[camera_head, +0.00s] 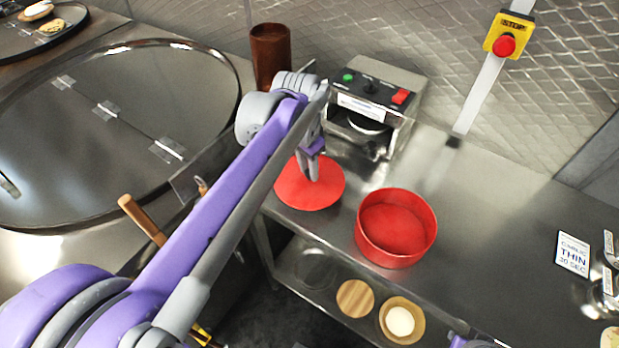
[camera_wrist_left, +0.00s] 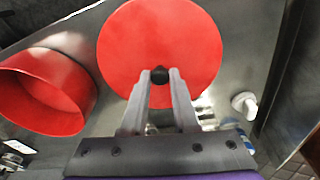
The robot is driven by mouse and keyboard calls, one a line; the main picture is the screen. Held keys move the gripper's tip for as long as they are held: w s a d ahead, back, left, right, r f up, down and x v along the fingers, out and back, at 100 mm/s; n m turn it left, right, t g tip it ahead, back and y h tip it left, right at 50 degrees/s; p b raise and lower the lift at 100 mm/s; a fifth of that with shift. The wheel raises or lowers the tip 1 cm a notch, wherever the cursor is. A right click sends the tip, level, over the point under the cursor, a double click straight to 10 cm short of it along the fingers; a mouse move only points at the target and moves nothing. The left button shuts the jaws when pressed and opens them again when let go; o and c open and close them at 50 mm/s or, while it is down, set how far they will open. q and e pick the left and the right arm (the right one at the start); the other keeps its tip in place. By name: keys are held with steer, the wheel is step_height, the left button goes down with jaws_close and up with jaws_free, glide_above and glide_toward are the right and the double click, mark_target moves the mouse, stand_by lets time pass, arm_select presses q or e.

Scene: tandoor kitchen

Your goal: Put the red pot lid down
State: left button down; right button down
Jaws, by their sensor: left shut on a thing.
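The red pot lid (camera_head: 297,190) is a flat red disc at the left end of the steel counter, left of the red pot (camera_head: 397,228). It fills the upper middle of the left wrist view (camera_wrist_left: 160,42). My left gripper (camera_head: 313,172) is over the lid, shut on its small dark knob (camera_wrist_left: 160,75). I cannot tell whether the lid touches the counter. The red pot stands open on the counter and also shows in the left wrist view (camera_wrist_left: 45,92). My right gripper is not clearly in view.
A steel machine (camera_head: 372,108) with green and red buttons stands behind the lid. A brown cylinder (camera_head: 270,55) is to its left. A large round steel lid (camera_head: 110,120) lies at left. The counter right of the pot (camera_head: 490,215) is clear. A lower shelf holds round boards.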

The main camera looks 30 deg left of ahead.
mark_target(308, 173)
arm_select(q)
steer(key=shift+w+f, duration=0.1)
steer(key=shift+f, duration=1.85)
steer(key=shift+f, duration=0.15)
steer(key=c, duration=0.7)
jaws_free()
